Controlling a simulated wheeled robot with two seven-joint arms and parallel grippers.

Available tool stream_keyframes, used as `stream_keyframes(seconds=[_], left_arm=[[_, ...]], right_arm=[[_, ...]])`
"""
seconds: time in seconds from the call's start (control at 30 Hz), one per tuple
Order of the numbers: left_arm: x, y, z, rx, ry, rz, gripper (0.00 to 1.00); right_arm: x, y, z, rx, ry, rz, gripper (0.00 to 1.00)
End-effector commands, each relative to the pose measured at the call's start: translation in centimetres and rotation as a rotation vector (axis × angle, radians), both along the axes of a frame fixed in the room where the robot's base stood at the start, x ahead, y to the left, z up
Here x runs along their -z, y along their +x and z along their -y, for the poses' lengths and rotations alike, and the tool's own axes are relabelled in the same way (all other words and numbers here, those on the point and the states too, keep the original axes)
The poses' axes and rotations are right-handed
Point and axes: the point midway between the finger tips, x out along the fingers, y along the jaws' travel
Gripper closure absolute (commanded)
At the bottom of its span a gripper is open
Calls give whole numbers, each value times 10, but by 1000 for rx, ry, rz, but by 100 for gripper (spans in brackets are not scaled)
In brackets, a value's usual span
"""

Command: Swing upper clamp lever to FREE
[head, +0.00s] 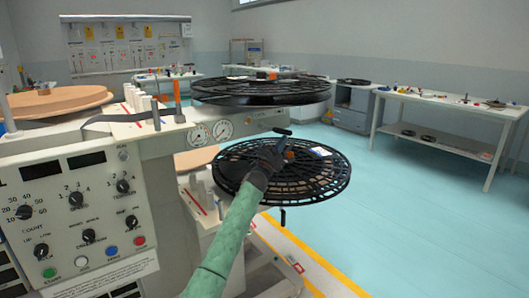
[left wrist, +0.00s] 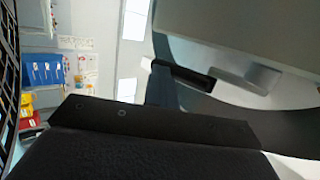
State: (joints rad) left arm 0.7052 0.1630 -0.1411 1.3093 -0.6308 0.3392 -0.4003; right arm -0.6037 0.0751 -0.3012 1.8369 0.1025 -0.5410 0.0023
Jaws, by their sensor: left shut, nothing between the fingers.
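My left gripper (head: 278,146), at the end of a green-sleeved arm, is shut and empty. It is above the lower black reel (head: 318,178) and below the upper black reel (head: 265,98). A small dark bar (head: 282,131) shows at its tip; I cannot tell whether it is a lever or part of the gripper. The upper reel has an orange piece (head: 272,75) at its hub. No FREE marking is legible. In the left wrist view a dark block (left wrist: 180,76) lies beyond the large black part in front; I cannot tell whether it is the clamp lever.
The control panel (head: 75,205) with knobs and coloured buttons stands at the left. Two round gauges (head: 210,131) sit beside the reels. A white workbench (head: 447,101) stands at the right. The blue floor (head: 420,200) between is clear. In the left wrist view, blue bins (left wrist: 42,73) show at the left.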

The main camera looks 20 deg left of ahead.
Motion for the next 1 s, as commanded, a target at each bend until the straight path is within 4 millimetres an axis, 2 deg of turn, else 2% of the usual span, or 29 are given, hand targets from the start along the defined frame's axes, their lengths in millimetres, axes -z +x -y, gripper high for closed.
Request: stream_keyframes(seconds=[0.5,0.7,1.0], left_arm=[[41,-49,-23,1,0,-1,100],[45,-56,-26,1,-1,0,100],[46,-57,-26,1,0,-1,100]], right_arm=[[2,1,0,0,0,2,64],[2,1,0,0,0,2,64],[3,1,1,0,-1,3,64]])
